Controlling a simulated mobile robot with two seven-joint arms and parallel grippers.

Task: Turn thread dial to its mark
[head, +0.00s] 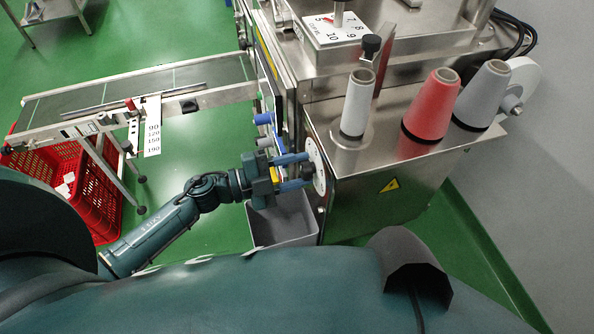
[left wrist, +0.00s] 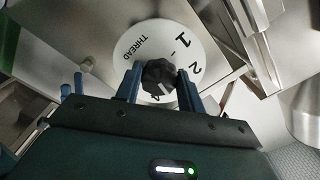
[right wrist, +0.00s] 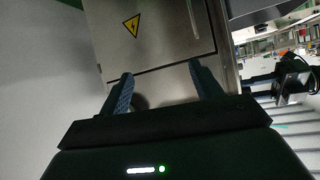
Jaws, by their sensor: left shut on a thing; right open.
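The thread dial is a round white plate (left wrist: 150,45) with the word THREAD and black numbers, of which 1 and 2 show clearly. A black lobed knob (left wrist: 158,76) sits at its centre. My left gripper (left wrist: 159,84) is shut on this knob, one finger on each side. In the head view the dial plate (head: 319,160) is on the left face of the steel machine, with my left gripper (head: 303,172) at it. The dial's mark and the knob's pointer cannot be made out. My right gripper (right wrist: 160,76) is open and empty before a steel panel.
Three thread cones, white (head: 357,103), red (head: 432,104) and grey (head: 482,95), stand on the machine top. A grey bin (head: 284,222) is below my left gripper. A conveyor (head: 140,92) and a red crate (head: 92,200) are at the left.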

